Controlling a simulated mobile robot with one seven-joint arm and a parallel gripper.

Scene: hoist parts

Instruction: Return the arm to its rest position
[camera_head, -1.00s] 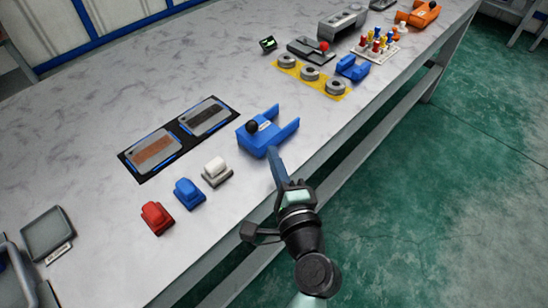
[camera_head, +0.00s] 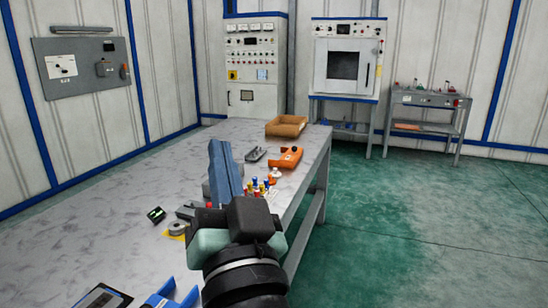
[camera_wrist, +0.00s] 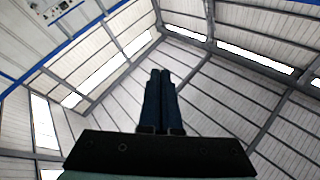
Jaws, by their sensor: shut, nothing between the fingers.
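My gripper (camera_head: 222,165) points upward in the head view, with its blue fingers raised in front of the workbench. In the wrist view my gripper (camera_wrist: 160,85) shows its two dark fingers side by side, pressed together with nothing between them. My wrist and forearm fill the lower middle of the head view and hide part of the bench.
The grey workbench (camera_head: 130,170) runs away to the back. It bears an orange part (camera_head: 286,158), a brown open box (camera_head: 287,125), several coloured pegs and a blue part (camera_head: 172,298). A cabinet (camera_head: 254,70) and an oven (camera_head: 346,62) stand behind. Green floor (camera_head: 400,230) is free at right.

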